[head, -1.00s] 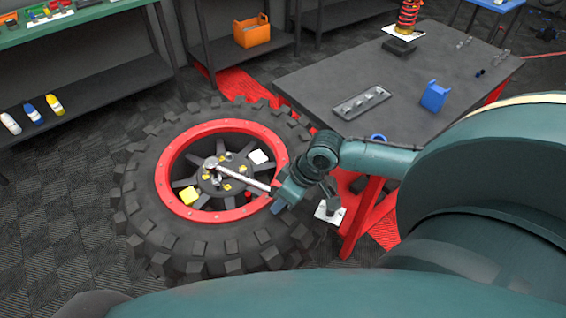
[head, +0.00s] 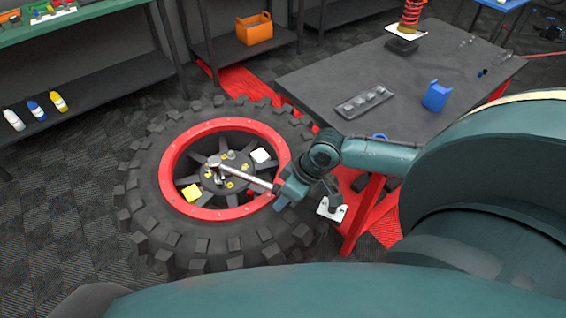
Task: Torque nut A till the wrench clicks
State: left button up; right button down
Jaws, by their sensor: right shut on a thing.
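A large off-road wheel lies flat, with a black tyre (head: 150,232) and a red rim ring (head: 172,150). Its dark hub (head: 240,172) has several yellow marks, and the nuts are too small to tell which is A. A silver torque wrench (head: 247,178) reaches over the hub, its round head at the hub's upper left. I cannot tell whether its socket sits on a nut. My right gripper (head: 280,189) is shut on the wrench's handle end, above the rim's right side. My left gripper is out of view.
A dark workbench (head: 400,100) with red legs stands close on the right, holding a grey tray (head: 364,102), a blue holder (head: 436,96) and a red spring (head: 410,18). Shelves stand behind.

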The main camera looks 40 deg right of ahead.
jog(key=shift+w+d+n, duration=0.35)
jog(key=shift+d+n, duration=0.05)
jog(key=shift+d, duration=0.1)
jog(key=shift+w+d, duration=0.1)
jog(key=shift+d, duration=0.05)
dwell(0.4)
jog(key=shift+r, duration=0.25)
jog(key=shift+r, duration=1.8)
jog(key=shift+r, duration=2.85)
